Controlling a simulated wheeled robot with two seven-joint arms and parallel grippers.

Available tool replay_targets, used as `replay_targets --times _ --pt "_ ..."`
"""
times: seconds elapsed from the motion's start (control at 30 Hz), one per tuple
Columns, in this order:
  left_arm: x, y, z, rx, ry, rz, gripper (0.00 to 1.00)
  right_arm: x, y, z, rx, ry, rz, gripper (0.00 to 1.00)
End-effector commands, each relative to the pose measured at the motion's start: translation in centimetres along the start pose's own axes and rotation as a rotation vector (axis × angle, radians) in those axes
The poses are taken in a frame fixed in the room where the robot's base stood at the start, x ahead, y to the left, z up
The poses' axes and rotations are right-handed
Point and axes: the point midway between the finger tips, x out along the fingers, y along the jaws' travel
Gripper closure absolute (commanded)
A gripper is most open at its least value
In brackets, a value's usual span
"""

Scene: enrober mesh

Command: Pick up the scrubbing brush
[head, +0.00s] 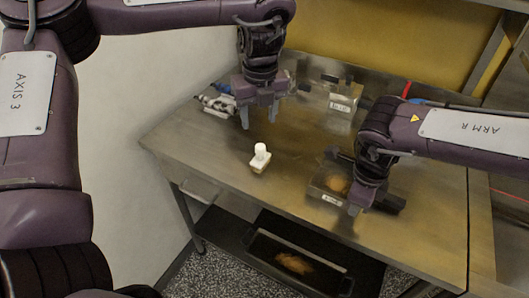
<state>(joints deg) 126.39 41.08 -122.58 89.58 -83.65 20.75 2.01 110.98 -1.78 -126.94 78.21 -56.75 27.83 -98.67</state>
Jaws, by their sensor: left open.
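The scrubbing brush (260,160), white with a round knob on top and a pale lower block, stands upright on the steel table (200,143) near its front left. My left gripper (259,117) points down with its two fingers spread and nothing between them. It shows just above the brush in the picture, apart from it. My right gripper (357,207) is low at the right, beside a metal tin (321,186) with brown contents and dark handles. Its fingers are partly hidden, so I cannot tell whether it holds the tin's handle.
A second labelled tin (343,103) with dark handles stands at the back. A black-and-white patterned item (216,103) lies at the back left by a blue one. A dark tray (290,262) with a brown patch is on the lower shelf. The table around the brush is clear.

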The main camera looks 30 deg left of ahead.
Motion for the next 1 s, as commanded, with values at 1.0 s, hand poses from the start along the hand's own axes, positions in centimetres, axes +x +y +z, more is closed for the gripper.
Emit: replay_targets --times 1.0 --pt "11.3 -0.5 -0.3 0.083 -0.018 -0.007 0.5 0.0 0.0 0.0 0.0 0.0 -0.001 1.0"
